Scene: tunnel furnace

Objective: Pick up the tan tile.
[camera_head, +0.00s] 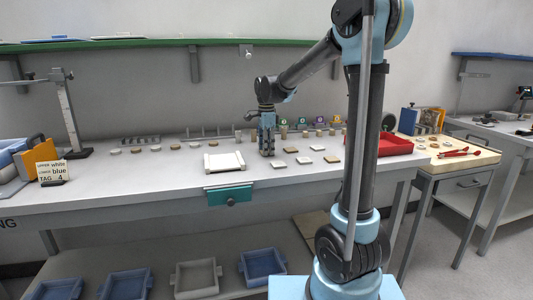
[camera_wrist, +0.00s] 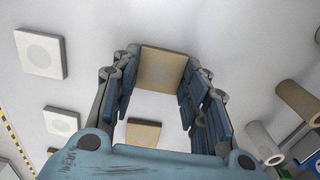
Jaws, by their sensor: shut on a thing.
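A tan tile (camera_wrist: 163,68) sits between the fingertips of my gripper (camera_wrist: 160,62) in the wrist view, and the fingers are shut on its two sides. A second tan tile (camera_wrist: 143,132) lies on the table, seen between the fingers closer to the palm. In the head view my gripper (camera_head: 267,152) points down, low over the white table. The held tile is not clear there, and I cannot tell whether it is clear of the table. Several loose tiles lie right of the gripper, one of them a pale tile (camera_head: 304,160).
Pale tiles (camera_wrist: 40,53) lie left of the gripper in the wrist view, and cylinders (camera_wrist: 298,101) stand at right. In the head view a white tray (camera_head: 224,170) is left of the gripper and a red bin (camera_head: 394,150) is at right. A back row of small parts lines the table.

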